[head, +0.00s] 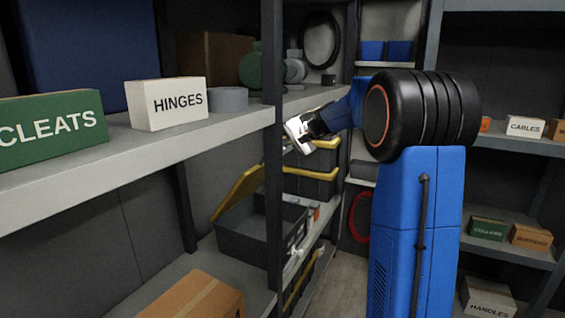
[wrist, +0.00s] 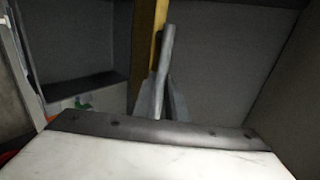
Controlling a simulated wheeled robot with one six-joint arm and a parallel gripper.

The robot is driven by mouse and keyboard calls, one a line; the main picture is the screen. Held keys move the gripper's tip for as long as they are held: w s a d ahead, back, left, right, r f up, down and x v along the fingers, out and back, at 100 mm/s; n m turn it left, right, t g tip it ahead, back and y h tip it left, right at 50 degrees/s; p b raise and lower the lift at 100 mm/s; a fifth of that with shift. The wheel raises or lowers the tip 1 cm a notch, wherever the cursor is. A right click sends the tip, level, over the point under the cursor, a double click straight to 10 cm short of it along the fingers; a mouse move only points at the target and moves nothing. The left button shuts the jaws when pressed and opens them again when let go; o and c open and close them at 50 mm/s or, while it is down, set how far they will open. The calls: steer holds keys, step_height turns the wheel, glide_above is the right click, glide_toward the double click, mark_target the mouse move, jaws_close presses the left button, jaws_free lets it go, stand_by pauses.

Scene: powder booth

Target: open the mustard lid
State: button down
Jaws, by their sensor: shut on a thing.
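The mustard lid (head: 238,194) stands tilted up at the left side of an open dark grey bin (head: 245,243) on the lower left shelf. Its upper right end passes behind the dark rack post. My gripper (head: 299,133) is just right of that post, above the bin; its fingertips are not clear there. In the wrist view the grey fingers (wrist: 167,65) are together against the lid (wrist: 160,35), a narrow mustard strip seen nearly edge-on. They are shut on it, though the exact contact is partly hidden.
The rack post (head: 273,160) stands close to my gripper. Stacked bins with yellow lids (head: 316,143) stand behind it. The shelf above holds a HINGES box (head: 167,103) and a CLEATS box (head: 50,130). A cardboard box (head: 195,297) lies low in front. The aisle floor (head: 342,285) is clear.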

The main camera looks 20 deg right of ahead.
steer(key=shift+w+a+r, duration=0.25)
steer(key=shift+w, duration=0.05)
steer(key=c, duration=1.8)
jaws_free()
steer(key=shift+s+d+r, duration=0.35)
steer(key=s+d+r, duration=0.1)
steer(key=s+d, duration=0.7)
steer(key=s, duration=0.2)
steer(key=shift+s, duration=0.35)
steer(key=shift+d, duration=0.1)
